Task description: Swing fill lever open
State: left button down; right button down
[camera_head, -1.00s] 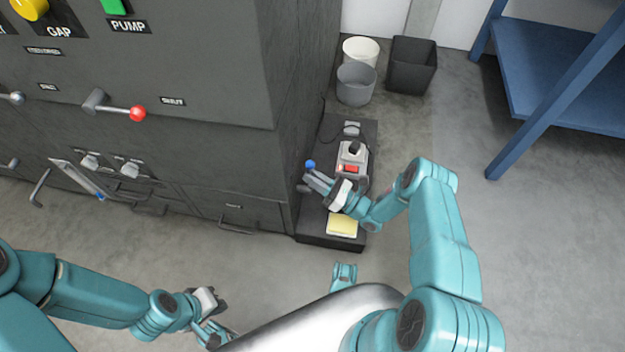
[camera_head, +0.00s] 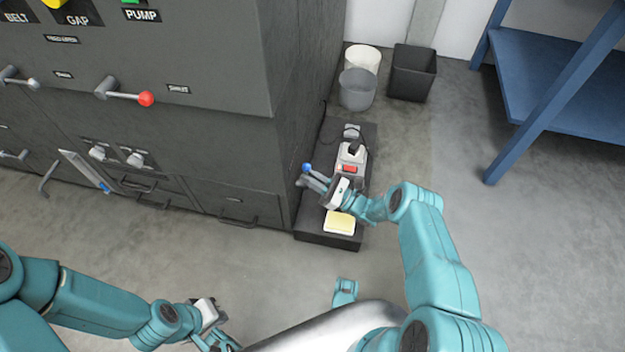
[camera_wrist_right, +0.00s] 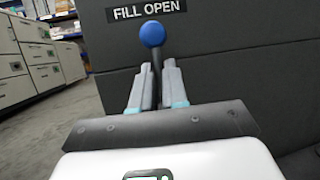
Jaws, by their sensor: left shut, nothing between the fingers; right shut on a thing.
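The fill lever is a thin dark shaft with a blue ball knob (camera_head: 306,168), low at the side of the dark machine. In the right wrist view the ball (camera_wrist_right: 152,33) stands above my fingers, in front of a "FILL OPEN" label (camera_wrist_right: 147,12). My right gripper (camera_head: 312,183) is shut on the lever's shaft just below the ball; its fingers also show in the right wrist view (camera_wrist_right: 157,78). The lever's lower end is hidden behind my gripper. My left gripper (camera_head: 220,338) is shut and empty, low over the floor at the bottom of the head view.
A dark low platform (camera_head: 322,241) beside the machine carries a grey device with a red part (camera_head: 350,160) and a yellow block (camera_head: 339,222). Bins (camera_head: 412,72) stand behind it. A blue shelf (camera_head: 555,85) is at the right. Floor between platform and shelf is clear.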

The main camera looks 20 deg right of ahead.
jog(key=c, duration=1.2)
grip_release()
jog(key=shift+o, duration=0.2)
jog(key=v, duration=1.6)
jog(key=shift+f, duration=0.2)
